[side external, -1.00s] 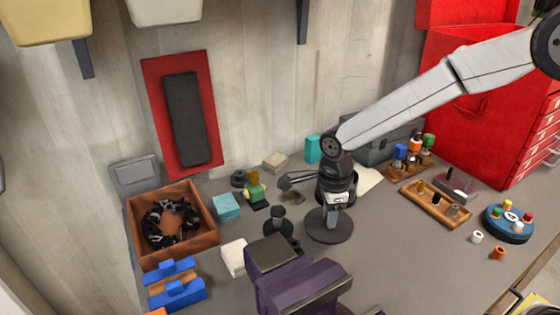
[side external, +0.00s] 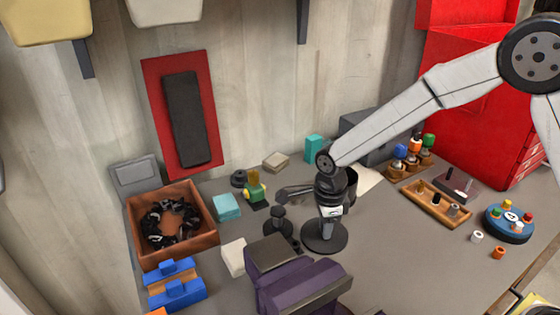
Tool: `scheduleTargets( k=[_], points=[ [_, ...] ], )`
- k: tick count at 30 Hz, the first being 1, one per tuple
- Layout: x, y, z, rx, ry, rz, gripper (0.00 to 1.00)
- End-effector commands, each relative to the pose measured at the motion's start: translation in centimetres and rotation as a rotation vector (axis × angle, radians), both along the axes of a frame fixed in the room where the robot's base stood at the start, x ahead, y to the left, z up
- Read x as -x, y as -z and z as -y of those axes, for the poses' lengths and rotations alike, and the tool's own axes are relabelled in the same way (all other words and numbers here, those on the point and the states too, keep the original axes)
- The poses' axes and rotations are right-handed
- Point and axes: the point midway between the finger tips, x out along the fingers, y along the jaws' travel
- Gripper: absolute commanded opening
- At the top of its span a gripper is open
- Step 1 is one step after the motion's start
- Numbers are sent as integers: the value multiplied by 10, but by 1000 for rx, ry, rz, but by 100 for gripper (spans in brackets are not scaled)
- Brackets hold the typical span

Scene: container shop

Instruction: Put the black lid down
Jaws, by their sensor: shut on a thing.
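My gripper (side external: 328,212) points down near the middle of the bench, shut on the black lid. The black lid (side external: 324,240) is a flat round dark disc right below the fingers, lying level. Its knob or grip part is hidden by the fingers. I cannot tell whether the lid's underside touches the grey bench top (side external: 400,255) or hangs just above it.
A dark knobbed piece (side external: 278,222) stands close left of the lid. A purple block-like object (side external: 300,285) with a dark top is in front. A green-and-yellow figure (side external: 255,188) and teal block (side external: 226,207) are further left. The bench right of the lid is clear.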

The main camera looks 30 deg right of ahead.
Motion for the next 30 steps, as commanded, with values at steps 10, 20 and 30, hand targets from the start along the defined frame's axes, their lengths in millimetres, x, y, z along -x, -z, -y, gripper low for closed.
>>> scheduleTargets(
  k=[10,20,30],
  points=[
    [0,3,0,0,0,0,63],
    [0,2,0,0,0,0,63],
    [-1,-21,0,-1,0,4,63]
  ],
)
